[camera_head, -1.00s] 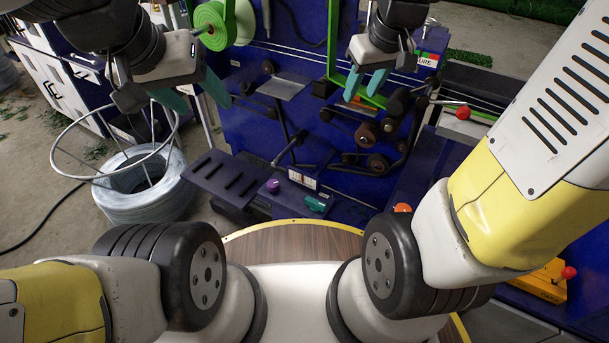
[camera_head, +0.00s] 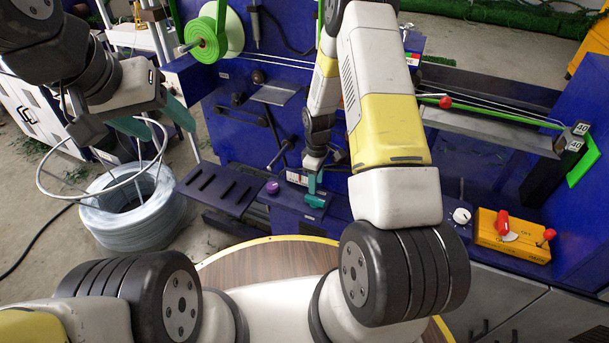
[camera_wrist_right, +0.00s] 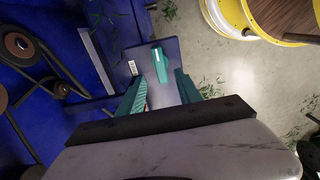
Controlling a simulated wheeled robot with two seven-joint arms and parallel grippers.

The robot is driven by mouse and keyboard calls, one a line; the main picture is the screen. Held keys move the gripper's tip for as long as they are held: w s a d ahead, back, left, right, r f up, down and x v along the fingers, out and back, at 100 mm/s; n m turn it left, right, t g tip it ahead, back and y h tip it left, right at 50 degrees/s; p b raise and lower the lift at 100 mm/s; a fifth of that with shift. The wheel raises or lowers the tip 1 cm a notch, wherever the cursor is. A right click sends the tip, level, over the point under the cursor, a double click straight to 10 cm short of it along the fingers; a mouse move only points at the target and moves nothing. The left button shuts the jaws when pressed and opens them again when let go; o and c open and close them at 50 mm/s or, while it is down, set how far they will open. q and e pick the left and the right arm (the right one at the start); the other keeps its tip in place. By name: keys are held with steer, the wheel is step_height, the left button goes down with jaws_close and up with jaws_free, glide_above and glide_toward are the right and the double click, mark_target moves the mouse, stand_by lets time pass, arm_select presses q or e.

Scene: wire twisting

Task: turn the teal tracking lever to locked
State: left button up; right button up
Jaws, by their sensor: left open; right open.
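The teal tracking lever (camera_head: 315,202) sits on the blue front panel, right of the purple knob. In the right wrist view the lever (camera_wrist_right: 160,66) has a white stripe and lies on a dark plate beside a barcode label. My right gripper (camera_head: 312,181) is just above the lever in the head view. In the wrist view its teal fingers (camera_wrist_right: 160,92) are spread, with the lever ahead between their tips and no clear contact. The lever's lock markings cannot be read.
A purple knob (camera_head: 272,187) stands left of the lever, next to a slotted dark plate (camera_head: 218,187). A coil of wire (camera_head: 135,208) sits on the floor at left. A yellow switch box (camera_head: 512,236) and white dial (camera_head: 462,215) are at right. My right arm hides the machine's middle.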

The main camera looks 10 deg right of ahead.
mark_target(315, 198)
step_height(315, 198, down, 7)
steer(key=shift+f, duration=0.15)
stand_by(0.4)
jaws_close()
